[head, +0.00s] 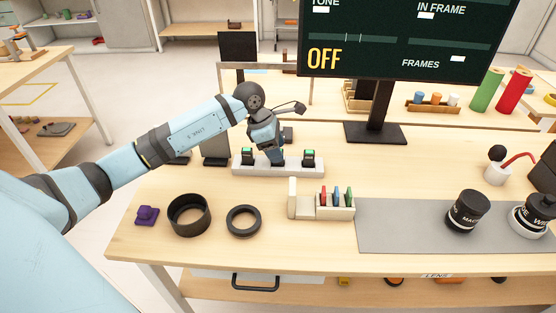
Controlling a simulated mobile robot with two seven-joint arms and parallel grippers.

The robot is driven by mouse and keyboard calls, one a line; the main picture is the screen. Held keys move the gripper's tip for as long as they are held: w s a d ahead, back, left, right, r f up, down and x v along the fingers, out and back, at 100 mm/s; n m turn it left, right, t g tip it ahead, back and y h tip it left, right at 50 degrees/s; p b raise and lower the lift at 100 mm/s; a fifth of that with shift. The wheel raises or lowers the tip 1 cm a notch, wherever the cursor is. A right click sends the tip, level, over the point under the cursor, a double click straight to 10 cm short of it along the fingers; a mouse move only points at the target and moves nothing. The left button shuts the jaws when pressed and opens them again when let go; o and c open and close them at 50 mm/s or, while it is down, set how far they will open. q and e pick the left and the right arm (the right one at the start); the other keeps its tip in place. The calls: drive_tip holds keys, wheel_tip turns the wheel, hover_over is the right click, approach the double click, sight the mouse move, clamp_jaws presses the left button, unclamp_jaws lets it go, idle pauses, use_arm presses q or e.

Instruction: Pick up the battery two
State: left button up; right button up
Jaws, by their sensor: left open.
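A pale charger strip (236,165) stands near the middle of the table. A dark battery with a green top (248,154) sits upright at its left end, and another dark battery with a green top (308,156) sits at its right end. I cannot read which is battery two. My left gripper (275,158) is open and points down over the middle of the strip, between these two. It hides whatever sits in the middle slot. I cannot tell whether it touches anything. My right gripper is not in view.
A monitor (400,40) on a black stand rises behind the strip. In front are a black cylinder (189,215), a black ring (243,221) and a small rack (305,208) of coloured cards. A grey mat (400,225) with two lenses (467,211) lies right. Bare wood separates strip and rack.

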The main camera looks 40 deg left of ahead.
use_arm(q)
drive_tip(key=shift+w+d+f, duration=0.15)
drive_tip(key=shift+d+f, duration=0.05)
drive_tip(key=shift+f, duration=0.5)
clamp_jaws()
